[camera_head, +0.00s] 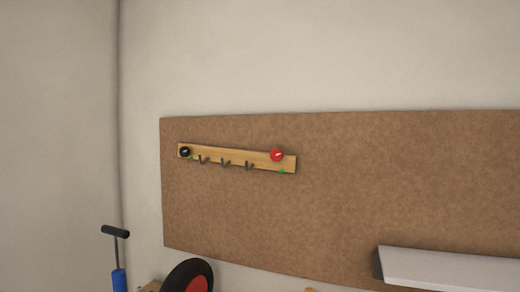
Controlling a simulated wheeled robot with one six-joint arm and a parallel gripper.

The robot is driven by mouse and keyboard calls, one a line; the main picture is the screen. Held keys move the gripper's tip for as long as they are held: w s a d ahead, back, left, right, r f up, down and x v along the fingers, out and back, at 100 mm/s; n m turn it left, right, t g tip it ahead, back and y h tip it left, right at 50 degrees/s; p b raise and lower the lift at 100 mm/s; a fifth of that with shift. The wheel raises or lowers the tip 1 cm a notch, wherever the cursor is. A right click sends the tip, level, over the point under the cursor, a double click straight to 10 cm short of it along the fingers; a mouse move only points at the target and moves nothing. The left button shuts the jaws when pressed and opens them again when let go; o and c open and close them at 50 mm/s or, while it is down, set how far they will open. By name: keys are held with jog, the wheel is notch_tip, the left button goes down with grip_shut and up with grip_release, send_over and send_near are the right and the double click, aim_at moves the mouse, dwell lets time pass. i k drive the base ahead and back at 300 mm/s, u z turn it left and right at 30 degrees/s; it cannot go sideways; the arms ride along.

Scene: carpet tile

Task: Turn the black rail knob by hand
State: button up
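The black knob (185,152) sits at the left end of a light wooden rail (237,157). The rail is fixed to a brown board (350,195) on the wall and tilts slightly down to the right in the picture. A pale mark shows on the knob's face. A red knob (277,155) with a pale mark sits near the rail's right end. Several dark hooks (225,162) stand between the two knobs. My gripper is not in view.
A light grey shelf or box (450,270) juts out at the lower right. A blue pump (119,278) with a black handle stands at the lower left, beside a black wheel (178,278) with a red centre. The board around the rail is clear.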

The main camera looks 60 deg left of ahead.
aim_at(184, 152)
jog(key=z, duration=0.25)
jog(key=k, duration=1.1)
jog(key=u, duration=1.6)
jog(key=i, duration=0.4)
jog(key=u, duration=0.05)
